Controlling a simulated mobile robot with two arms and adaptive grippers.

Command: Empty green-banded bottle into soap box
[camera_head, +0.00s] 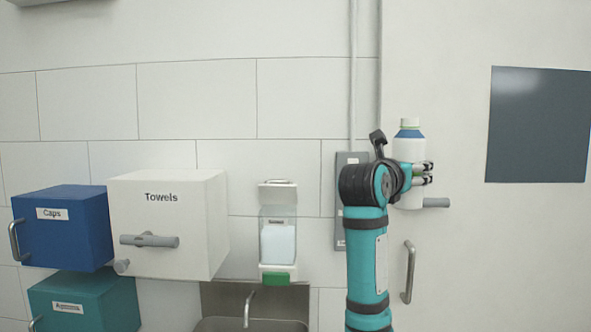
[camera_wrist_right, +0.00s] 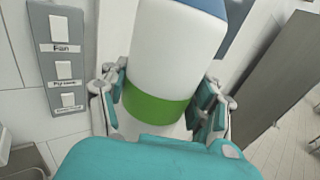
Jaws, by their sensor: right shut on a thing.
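My right gripper (camera_head: 424,173) is shut on a white bottle (camera_head: 408,149) with a blue shoulder and a pale green-white cap, held upright in front of the door. In the right wrist view the bottle (camera_wrist_right: 172,55) shows a green band (camera_wrist_right: 155,107) between the fingers of my right gripper (camera_wrist_right: 165,100). The soap box (camera_head: 278,225) is a clear-fronted wall dispenser with its lid raised, left of my right arm. It has white contents and a green part at the bottom. My left gripper is not in view.
A white Towels box (camera_head: 200,200), a blue Caps box (camera_head: 85,225) and a teal Aprons box (camera_head: 110,300) hang at left. A sink (camera_head: 225,324) with a tap (camera_head: 249,305) is below the soap box. A switch panel (camera_head: 341,210) is behind my arm. A door handle (camera_head: 408,272) is at right.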

